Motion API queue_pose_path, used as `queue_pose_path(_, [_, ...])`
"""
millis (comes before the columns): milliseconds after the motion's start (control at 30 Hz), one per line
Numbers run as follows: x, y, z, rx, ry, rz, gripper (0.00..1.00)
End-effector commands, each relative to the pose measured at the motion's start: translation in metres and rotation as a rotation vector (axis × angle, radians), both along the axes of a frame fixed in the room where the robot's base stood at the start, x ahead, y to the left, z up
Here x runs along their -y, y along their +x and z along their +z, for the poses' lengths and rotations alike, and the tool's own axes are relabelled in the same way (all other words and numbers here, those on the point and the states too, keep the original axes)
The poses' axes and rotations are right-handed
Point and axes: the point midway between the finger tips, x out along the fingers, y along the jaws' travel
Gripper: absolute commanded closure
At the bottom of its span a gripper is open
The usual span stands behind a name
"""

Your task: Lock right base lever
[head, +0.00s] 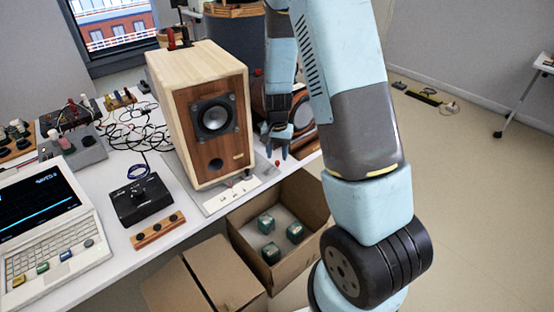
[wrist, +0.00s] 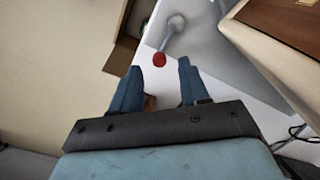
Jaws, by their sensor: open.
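The wooden speaker (head: 213,115) stands upright on a grey base plate (head: 222,199) on the white table. The right base lever (wrist: 170,38) is a metal arm with a red ball end. It sticks out past the base plate's edge in the wrist view. Its red ball (head: 277,163) also shows in the head view, just below my fingertips. My gripper (head: 277,150) points down beside the speaker's right side. In the wrist view my gripper (wrist: 158,72) is open, and the red ball lies just beyond the gap between the fingertips. I cannot see contact with the ball.
An open cardboard box (head: 285,225) with several green blocks stands below the table's front edge. A second dark-fronted speaker (head: 300,110) is close behind my gripper. A black control box (head: 141,199), a laptop (head: 48,230) and loose cables (head: 128,130) fill the table's left part.

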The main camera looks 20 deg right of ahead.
Motion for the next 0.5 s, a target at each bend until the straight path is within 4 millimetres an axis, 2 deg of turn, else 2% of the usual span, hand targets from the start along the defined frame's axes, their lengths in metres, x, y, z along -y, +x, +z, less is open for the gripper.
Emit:
queue_pose_path(33, [-0.001, 0.001, 0.01, 0.004, 0.001, 0.0, 0.55])
queue_pose_path(300, [-0.001, 0.001, 0.057, 0.004, 0.001, 0.0, 0.55])
queue_pose_path(500, [0.0, 0.0, 0.084, 0.001, 0.001, -0.001, 0.55])
